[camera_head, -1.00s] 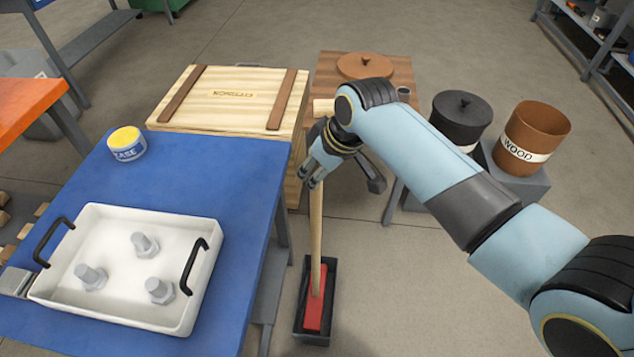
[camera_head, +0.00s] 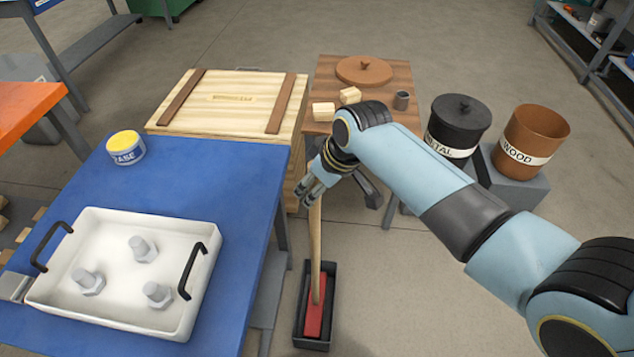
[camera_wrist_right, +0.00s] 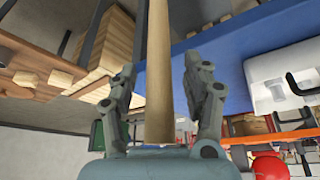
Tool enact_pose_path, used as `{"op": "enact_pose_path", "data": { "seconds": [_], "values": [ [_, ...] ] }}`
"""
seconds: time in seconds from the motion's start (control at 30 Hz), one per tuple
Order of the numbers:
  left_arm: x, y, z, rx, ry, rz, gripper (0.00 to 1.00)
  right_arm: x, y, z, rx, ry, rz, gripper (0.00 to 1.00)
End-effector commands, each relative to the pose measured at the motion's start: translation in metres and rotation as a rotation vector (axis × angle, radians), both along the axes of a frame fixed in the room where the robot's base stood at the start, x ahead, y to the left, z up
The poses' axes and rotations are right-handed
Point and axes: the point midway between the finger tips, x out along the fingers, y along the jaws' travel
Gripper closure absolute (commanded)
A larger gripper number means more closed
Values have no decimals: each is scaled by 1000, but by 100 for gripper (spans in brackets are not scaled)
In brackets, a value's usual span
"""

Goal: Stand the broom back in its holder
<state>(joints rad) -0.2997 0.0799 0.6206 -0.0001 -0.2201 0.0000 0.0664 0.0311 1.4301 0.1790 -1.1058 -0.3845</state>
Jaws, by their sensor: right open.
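The broom has a pale wooden handle (camera_head: 316,245) and a red head (camera_head: 315,308). Its head sits inside a narrow black holder (camera_head: 329,274) on the floor, and the handle rises close to upright. My right gripper (camera_head: 309,192) is at the upper part of the handle and hides its top end in the head view. In the right wrist view the handle (camera_wrist_right: 158,45) runs between the two spread fingers of the gripper (camera_wrist_right: 156,80), with gaps on both sides. My left gripper is in neither view.
A blue table (camera_head: 232,185) with a white tray (camera_head: 205,285) of bolts stands left of the broom. A wooden crate (camera_head: 225,88) and a brown table (camera_head: 325,70) stand behind. Black (camera_head: 455,122) and brown (camera_head: 533,130) bins stand right. Floor right of the holder is clear.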

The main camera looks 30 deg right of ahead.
Motion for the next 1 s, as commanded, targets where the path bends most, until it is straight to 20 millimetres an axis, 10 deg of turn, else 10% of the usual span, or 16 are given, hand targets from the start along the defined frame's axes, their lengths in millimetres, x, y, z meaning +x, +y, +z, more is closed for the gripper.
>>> {"op": "enact_pose_path", "data": {
  "seconds": [0.7, 1.0],
  "values": [
    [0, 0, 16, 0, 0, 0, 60, -42, -15, 106, -1, -1, 0, 51],
    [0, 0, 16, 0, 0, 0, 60, -49, -18, 95, -1, 16, -17, 51]
  ]
}}
